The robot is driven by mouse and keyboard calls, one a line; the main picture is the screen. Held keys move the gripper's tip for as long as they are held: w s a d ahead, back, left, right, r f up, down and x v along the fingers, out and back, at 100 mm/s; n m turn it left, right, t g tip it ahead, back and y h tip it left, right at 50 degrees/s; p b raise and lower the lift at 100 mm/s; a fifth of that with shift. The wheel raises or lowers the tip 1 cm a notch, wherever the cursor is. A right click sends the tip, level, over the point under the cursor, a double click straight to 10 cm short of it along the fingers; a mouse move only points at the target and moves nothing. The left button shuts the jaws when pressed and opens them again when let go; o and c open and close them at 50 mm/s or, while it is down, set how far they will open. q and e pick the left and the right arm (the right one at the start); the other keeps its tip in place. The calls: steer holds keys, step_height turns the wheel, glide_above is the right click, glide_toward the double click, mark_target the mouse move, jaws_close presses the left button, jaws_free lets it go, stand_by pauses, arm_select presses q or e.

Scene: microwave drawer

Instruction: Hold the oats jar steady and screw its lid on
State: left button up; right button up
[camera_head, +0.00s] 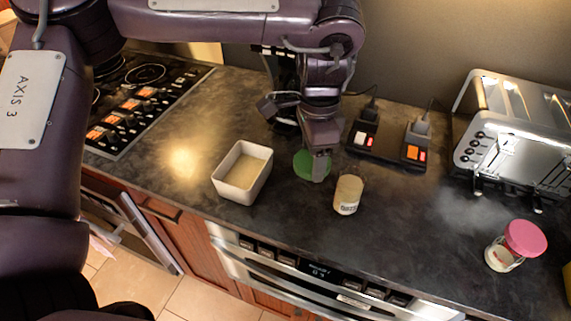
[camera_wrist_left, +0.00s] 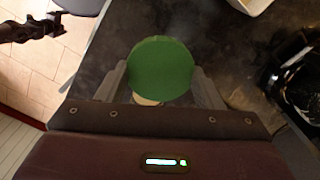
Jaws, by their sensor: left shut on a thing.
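A round green lid (camera_head: 305,164) is held between the fingers of my left gripper (camera_head: 318,168). In the left wrist view the lid (camera_wrist_left: 160,68) fills the space between the fingers. An open, cream-coloured jar (camera_head: 348,194) with a small label stands upright on the counter, just right and in front of the lid, apart from it in the head view. The label is too small to read. A bit of a cream-coloured thing (camera_wrist_left: 145,101) shows below the lid in the wrist view, mostly hidden. A dark gripper-like part (camera_wrist_left: 45,27), probably my right gripper, shows over the floor; its jaws are unclear.
A white square bowl (camera_head: 243,172) stands left of the lid. A power strip (camera_head: 388,146) with plugs and a toaster (camera_head: 515,130) stand behind and right. A pink-lidded jar (camera_head: 515,246) stands at the front right.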

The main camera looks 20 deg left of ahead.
arm_select(q)
steer(key=w+d+r+m, duration=0.3)
steer(key=d+m, duration=0.5)
steer(key=m, duration=0.3)
steer(key=shift+w+r, duration=0.15)
steer(key=shift+r, duration=0.15)
steer(key=shift+f, duration=0.1)
steer(key=shift+f, duration=1.9)
